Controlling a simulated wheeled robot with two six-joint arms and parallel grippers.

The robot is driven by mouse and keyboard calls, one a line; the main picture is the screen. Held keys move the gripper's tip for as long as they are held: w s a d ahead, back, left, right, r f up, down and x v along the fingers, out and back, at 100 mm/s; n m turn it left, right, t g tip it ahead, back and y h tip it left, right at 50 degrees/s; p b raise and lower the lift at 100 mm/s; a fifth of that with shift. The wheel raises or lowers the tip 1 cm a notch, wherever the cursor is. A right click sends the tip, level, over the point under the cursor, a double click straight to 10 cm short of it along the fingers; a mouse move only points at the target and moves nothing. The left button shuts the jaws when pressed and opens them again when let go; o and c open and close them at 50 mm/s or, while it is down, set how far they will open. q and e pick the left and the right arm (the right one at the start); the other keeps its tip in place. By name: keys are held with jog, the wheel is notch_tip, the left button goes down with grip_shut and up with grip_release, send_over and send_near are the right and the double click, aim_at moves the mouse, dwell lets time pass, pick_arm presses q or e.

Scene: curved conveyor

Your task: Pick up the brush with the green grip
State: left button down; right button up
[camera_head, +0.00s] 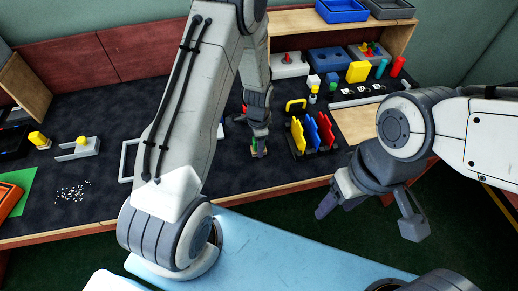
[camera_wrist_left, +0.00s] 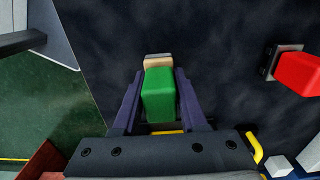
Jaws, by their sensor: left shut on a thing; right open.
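The brush with the green grip (camera_wrist_left: 159,95) is between the two fingers of my left gripper (camera_wrist_left: 160,84) in the left wrist view. A pale wooden part and a light strip show just beyond the green grip. My left gripper (camera_head: 258,146) is shut on it over the dark bench top, left of the coloured boards, in the head view. There the brush (camera_head: 254,149) is small and mostly hidden by the fingers. My right gripper (camera_head: 372,212) is open and empty in front of the bench's front edge.
Yellow, blue and red upright boards (camera_head: 311,132) stand in a dark rack right of my left gripper. A red block (camera_wrist_left: 298,72) shows in the left wrist view. A white frame (camera_head: 128,160) and scattered small bits (camera_head: 72,192) lie to the left.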

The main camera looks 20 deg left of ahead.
pick_arm(q)
jog(key=shift+r, duration=0.9)
jog(key=s+d+r+b, duration=0.1)
jog(key=s+d+r, duration=0.6)
jog(key=d, duration=0.2)
jog(key=shift+d, duration=0.15)
jog(key=shift+r, duration=0.1)
